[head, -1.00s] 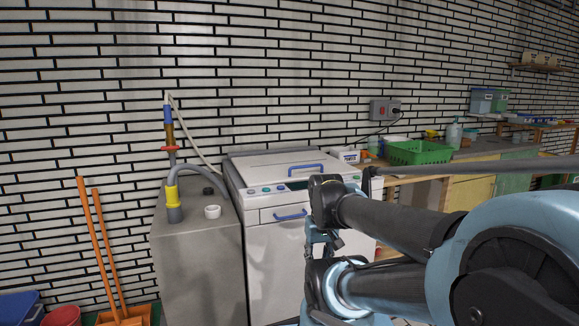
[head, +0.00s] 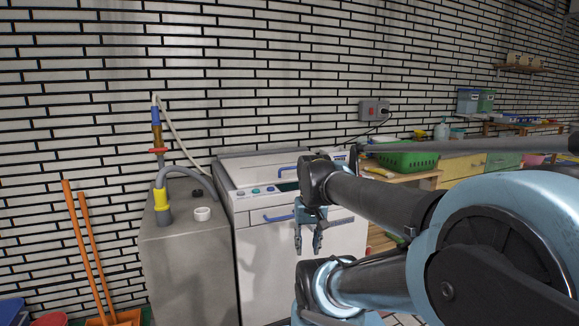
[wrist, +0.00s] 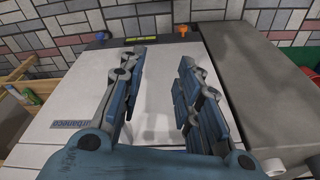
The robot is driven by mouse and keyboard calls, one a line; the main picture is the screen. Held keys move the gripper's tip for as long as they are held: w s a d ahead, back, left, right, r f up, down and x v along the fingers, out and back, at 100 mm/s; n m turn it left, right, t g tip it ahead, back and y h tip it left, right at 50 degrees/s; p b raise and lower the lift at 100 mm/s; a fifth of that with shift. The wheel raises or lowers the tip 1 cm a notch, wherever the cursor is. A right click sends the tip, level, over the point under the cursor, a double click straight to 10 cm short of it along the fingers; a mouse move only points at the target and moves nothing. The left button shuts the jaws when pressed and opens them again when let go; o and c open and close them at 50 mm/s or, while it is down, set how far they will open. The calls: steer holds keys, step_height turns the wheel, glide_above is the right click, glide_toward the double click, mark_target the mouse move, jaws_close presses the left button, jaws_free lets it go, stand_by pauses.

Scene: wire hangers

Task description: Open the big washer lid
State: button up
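The big washer (head: 265,248) is a white top-loading machine in the middle of the head view. Its lid (head: 245,168) lies shut, with a blue handle (head: 285,171) near the front that my arm partly hides. A second blue handle is on the upper front face (head: 278,218). My gripper (head: 308,248) hangs with its fingers down in front of the washer's right part, below lid height. In the wrist view the blue-grey fingers (wrist: 161,58) are spread with nothing between them, over a white panel (wrist: 75,100) with a label. The lid handle is not seen there.
A workbench with a green basket (head: 405,157) is at the right. Orange-handled tools (head: 85,250) lean at the left.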

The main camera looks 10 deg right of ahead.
steer(key=w+d+r+m, duration=0.2)
steer(key=w+r+m, duration=0.5)
steer(key=w+r, duration=0.95)
steer(key=w+d+r+m, duration=0.2)
steer(key=w+r+m, duration=0.5)
steer(key=w+r, duration=0.95)
steer(key=w+f, duration=0.2)
steer(key=f, duration=0.4)
steer(key=w+f, duration=0.2)
steer(key=f, duration=0.5)
steer(key=w+f, duration=0.2)
steer(key=f, duration=0.4)
steer(key=shift+a+f, duration=0.15)
steer(key=shift+f, duration=0.05)
jaws_close()
